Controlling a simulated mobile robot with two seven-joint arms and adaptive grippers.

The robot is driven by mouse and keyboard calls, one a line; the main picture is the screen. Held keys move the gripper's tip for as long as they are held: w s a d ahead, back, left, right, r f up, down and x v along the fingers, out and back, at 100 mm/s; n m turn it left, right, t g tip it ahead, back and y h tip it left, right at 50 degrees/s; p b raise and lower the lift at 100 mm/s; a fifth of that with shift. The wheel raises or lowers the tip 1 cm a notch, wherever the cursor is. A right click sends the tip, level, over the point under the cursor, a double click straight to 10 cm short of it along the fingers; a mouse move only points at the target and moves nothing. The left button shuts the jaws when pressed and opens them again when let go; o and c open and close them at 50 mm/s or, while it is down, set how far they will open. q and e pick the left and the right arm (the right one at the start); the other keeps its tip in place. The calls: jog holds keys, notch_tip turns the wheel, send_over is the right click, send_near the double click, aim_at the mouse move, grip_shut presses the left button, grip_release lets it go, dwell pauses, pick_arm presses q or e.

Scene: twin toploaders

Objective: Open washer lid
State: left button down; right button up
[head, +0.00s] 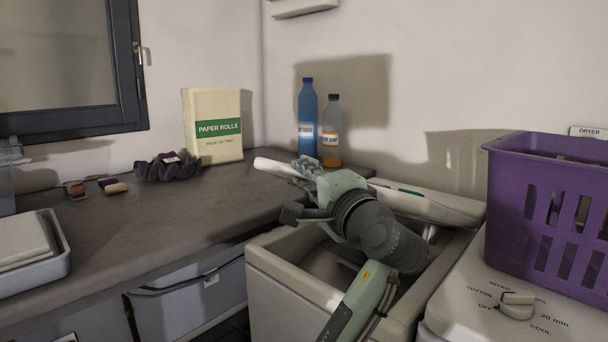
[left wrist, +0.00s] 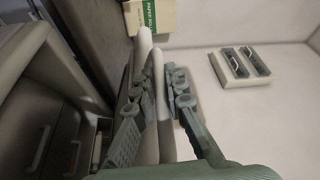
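The washer (head: 285,268) is a pale top-loader at the centre of the head view, between the counter and the dryer. Its pale lid (head: 275,166) stands raised, seen nearly edge-on, and part of the washer's open top shows below it. My left gripper (head: 306,183) is at the lid's upper edge. In the left wrist view, the fingers of my left gripper (left wrist: 161,85) lie closely on either side of the lid (left wrist: 145,42) and appear closed on it. My left arm hides much of the lid and the opening. My right gripper is not in view.
A purple basket (head: 520,220) stands on the dryer (head: 480,300) at right. The counter (head: 150,230) at left holds a paper rolls pack (head: 213,150), a blue bottle (head: 307,115), a clear bottle (head: 331,125), a dark scrunched item (head: 170,168), brushes (head: 110,186) and a tray (head: 60,265).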

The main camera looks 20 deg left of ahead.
pick_arm(q)
jog(key=shift+r, duration=0.15)
jog(key=shift+w+d+r, duration=0.15)
jog(key=shift+w+r, duration=0.15)
jog(key=shift+r, duration=0.35)
jog(key=w+d+r+m, duration=0.2)
jog(key=w+d+r, duration=0.1)
jog(key=w+r, duration=0.5)
jog(key=w+d+r+m+g+h, duration=0.1)
jog(key=w+d+r+m, duration=0.2)
jog(key=w+r, duration=0.6)
jog(key=shift+r+h, duration=0.3)
jog(key=shift+r, duration=1.05)
jog(key=shift+d, duration=0.1)
jog(key=c, duration=1.9)
grip_release()
jog(key=shift+o, duration=0.2)
jog(key=v, duration=1.2)
jog(key=shift+r, duration=0.15)
